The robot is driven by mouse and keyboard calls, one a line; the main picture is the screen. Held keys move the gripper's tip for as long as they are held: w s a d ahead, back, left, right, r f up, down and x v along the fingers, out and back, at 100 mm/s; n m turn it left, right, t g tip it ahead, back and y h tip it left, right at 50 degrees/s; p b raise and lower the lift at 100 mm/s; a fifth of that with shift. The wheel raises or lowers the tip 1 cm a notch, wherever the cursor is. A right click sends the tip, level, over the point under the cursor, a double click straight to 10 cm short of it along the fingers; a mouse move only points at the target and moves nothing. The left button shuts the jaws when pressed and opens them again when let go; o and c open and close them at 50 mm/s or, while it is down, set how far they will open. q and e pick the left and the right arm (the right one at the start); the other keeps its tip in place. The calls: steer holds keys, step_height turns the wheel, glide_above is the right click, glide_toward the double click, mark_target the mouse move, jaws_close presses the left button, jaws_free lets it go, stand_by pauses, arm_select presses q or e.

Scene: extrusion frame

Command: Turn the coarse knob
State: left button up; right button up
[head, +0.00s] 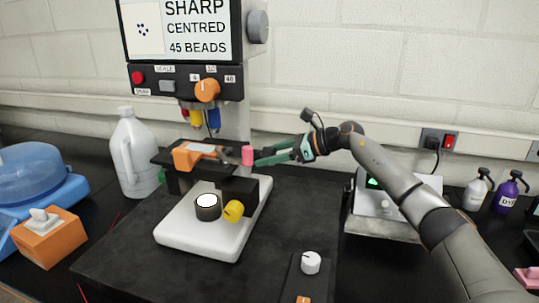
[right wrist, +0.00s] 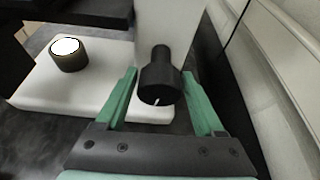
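A black round knob (right wrist: 159,83) with a white mark sits on a stalk at the side of the pale column, in the right wrist view. No label shows on it, so I cannot confirm it is the coarse knob. My right gripper (right wrist: 160,92) is open, its green fingers on either side of this knob with gaps showing. In the head view the right gripper (head: 268,156) reaches in from the right, beside the microscope stage (head: 172,157). The black knob is not clearly visible there. My left gripper is out of view.
The microscope's white base (head: 190,240) carries a lamp (head: 207,203) and a yellow knob (head: 233,211). A pink cylinder (head: 247,155) is by the right fingertips. A grey knob (head: 258,26) is beside the screen (head: 190,30). A scale-like device (head: 385,215) stands right.

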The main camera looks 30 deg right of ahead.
steer(key=shift+o, duration=1.4)
steer(key=b+v, duration=0.2)
steer(key=v, duration=1)
steer(key=shift+s+r+b, duration=0.15)
steer(key=shift+r+b, duration=0.05)
steer(key=shift+b, duration=0.2)
steer(key=shift+d, duration=0.15)
